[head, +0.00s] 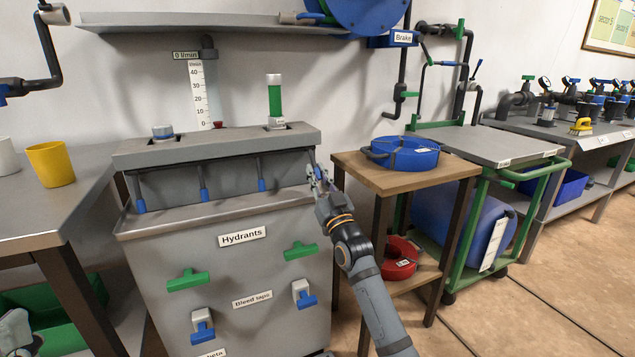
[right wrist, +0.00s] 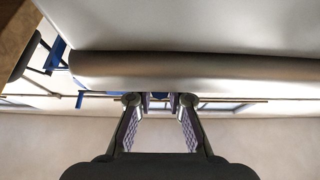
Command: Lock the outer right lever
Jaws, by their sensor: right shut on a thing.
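The grey hydrant cabinet (head: 215,200) has a row of hanging levers with blue handles under its top ledge. The outer right lever (head: 312,157) is at the right end, mostly hidden by my right gripper (head: 318,176). That gripper is shut on its handle. The other levers, such as the outer left one (head: 140,204), hang down. A grey shape at the lower left edge looks like part of my left arm; its fingers cannot be made out.
A wooden stand (head: 443,172) with a blue coil (head: 405,153) is close to the right of my right arm. A green-framed cart (head: 500,143) stands beyond it. A table with a yellow cup (head: 51,164) is at the left. Green and blue taps are on the cabinet front.

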